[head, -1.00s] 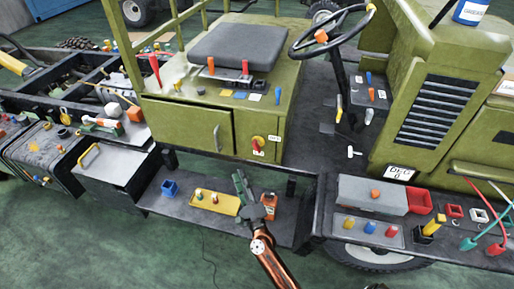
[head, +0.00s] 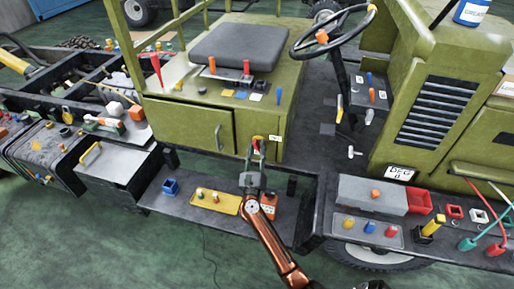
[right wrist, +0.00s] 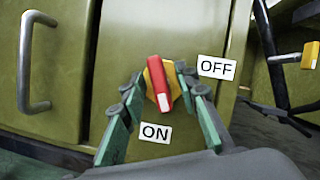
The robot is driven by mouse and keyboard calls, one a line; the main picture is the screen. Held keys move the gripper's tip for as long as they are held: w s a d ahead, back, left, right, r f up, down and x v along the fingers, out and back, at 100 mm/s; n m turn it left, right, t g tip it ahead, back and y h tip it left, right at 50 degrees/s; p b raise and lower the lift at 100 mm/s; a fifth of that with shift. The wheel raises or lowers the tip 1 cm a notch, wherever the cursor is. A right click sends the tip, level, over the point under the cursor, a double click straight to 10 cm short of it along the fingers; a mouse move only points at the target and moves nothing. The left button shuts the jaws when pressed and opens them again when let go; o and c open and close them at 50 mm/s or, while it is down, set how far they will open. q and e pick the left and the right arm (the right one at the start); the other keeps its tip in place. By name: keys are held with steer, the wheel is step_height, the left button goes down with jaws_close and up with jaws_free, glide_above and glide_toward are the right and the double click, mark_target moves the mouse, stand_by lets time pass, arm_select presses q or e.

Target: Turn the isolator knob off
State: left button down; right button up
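The isolator knob has a red handle with a white end on a yellow plate (right wrist: 160,84). It is on the green cabinet front, and its red handle (right wrist: 156,72) stands near upright, white end down towards the ON label (right wrist: 156,134). The OFF label (right wrist: 217,68) is to its upper right. My right gripper (right wrist: 161,76) is open, with one finger on each side of the knob; I cannot tell whether either touches it. In the head view my right gripper (head: 255,160) reaches up to the knob (head: 257,142), partly hiding it. My left gripper is not in view.
A cabinet door with a metal handle (right wrist: 32,62) is left of the knob. Below is a dark step (head: 190,222) with a yellow tray (head: 216,201), a blue block (head: 170,187) and an orange item (head: 268,207). The steering wheel (head: 330,34) is above right.

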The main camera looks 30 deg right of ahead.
steer(key=shift+w+d, duration=0.1)
steer(key=shift+c, duration=0.4)
jaws_close()
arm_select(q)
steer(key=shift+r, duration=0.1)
